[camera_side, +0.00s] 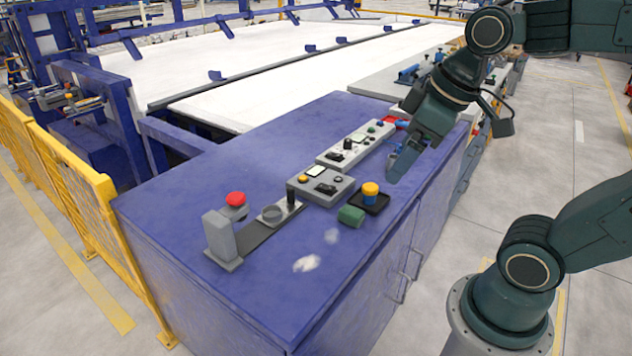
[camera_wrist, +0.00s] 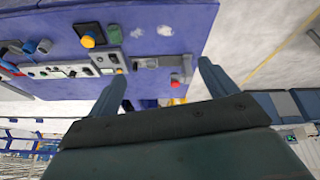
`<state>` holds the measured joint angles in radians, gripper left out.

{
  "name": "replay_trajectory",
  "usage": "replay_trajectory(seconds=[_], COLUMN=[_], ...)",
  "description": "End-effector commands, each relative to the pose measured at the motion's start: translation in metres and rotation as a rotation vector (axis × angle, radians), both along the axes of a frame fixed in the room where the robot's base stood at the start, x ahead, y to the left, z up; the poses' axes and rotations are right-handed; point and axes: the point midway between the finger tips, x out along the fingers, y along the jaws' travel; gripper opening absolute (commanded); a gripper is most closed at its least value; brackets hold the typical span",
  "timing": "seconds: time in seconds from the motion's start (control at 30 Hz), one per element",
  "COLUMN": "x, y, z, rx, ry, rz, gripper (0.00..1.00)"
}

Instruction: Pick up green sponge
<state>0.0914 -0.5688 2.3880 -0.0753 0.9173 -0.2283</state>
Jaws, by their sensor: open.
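The green sponge (camera_side: 351,215) is a small block lying on the blue cabinet top, just in front of a black tray with a yellow and blue knob (camera_side: 370,190). In the wrist view the green sponge (camera_wrist: 114,34) shows at the upper left, beside the yellow knob (camera_wrist: 88,40). My gripper (camera_side: 397,170) is above the cabinet top, right of and behind the sponge, and apart from it. In the wrist view my gripper (camera_wrist: 163,76) has its two fingers spread wide with nothing held between them.
Two control boxes (camera_side: 320,187) (camera_side: 355,144) stand left of and behind the sponge. A red button (camera_side: 236,199) and a grey upright bracket (camera_side: 221,240) stand at the left. The cabinet top (camera_side: 255,300) is mostly bare in front, with pale marks. A yellow fence (camera_side: 60,165) runs along the left.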

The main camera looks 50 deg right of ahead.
Motion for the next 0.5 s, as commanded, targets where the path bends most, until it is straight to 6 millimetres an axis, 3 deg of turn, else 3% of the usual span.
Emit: replay_trajectory(seconds=[0.5], x=[0.085], y=[-0.041], z=[-0.015], rx=[-0.072], ry=[0.153], rz=[0.414], gripper=[0.85])
